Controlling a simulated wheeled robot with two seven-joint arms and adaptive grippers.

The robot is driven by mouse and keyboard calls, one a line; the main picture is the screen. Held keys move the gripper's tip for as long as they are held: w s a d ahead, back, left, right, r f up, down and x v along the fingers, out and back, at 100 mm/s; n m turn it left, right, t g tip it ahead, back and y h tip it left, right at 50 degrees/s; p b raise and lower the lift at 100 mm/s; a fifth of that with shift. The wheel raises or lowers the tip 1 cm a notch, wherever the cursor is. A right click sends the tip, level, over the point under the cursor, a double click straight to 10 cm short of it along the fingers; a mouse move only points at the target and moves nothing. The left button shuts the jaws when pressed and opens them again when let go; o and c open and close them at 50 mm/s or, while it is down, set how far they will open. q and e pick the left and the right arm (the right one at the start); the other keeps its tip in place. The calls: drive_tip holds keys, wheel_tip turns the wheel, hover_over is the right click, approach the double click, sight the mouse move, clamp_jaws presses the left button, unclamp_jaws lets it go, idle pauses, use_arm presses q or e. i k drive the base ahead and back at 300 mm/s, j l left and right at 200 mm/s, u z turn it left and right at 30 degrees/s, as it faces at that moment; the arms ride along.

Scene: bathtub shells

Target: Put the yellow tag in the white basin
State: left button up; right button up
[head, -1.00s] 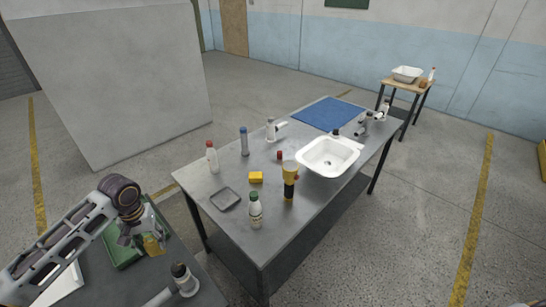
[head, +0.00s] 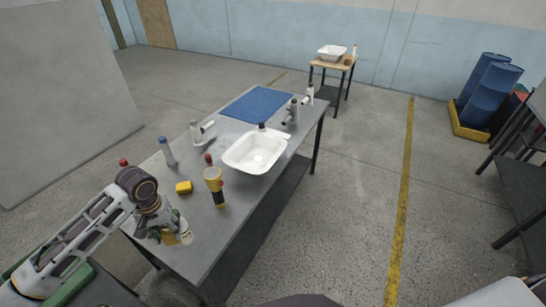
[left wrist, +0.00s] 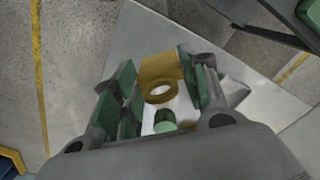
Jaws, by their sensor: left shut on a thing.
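My left gripper (head: 168,232) is shut on the yellow tag (head: 170,239), above the near left end of the metal table (head: 235,235). In the left wrist view the tag (left wrist: 155,68), with a round ring, sits between the green-padded fingers (left wrist: 160,88). A white basin (head: 238,163) with a drain lies farther along the metal table, to the right of the gripper and apart from it. A second white tub (head: 332,52) stands on a small far table. My right gripper is not in view.
A white bottle with a green cap (left wrist: 165,127) is just below the tag. A blue mat (head: 257,103) lies beyond.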

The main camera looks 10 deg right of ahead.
sight(261, 162)
drive_tip(key=i+l+z, duration=0.55)
drive_tip(key=i+l, duration=0.15)
drive_tip(key=i+l+z, duration=0.1)
drive_tip(key=i+l, duration=0.15)
drive_tip(key=i, duration=0.25)
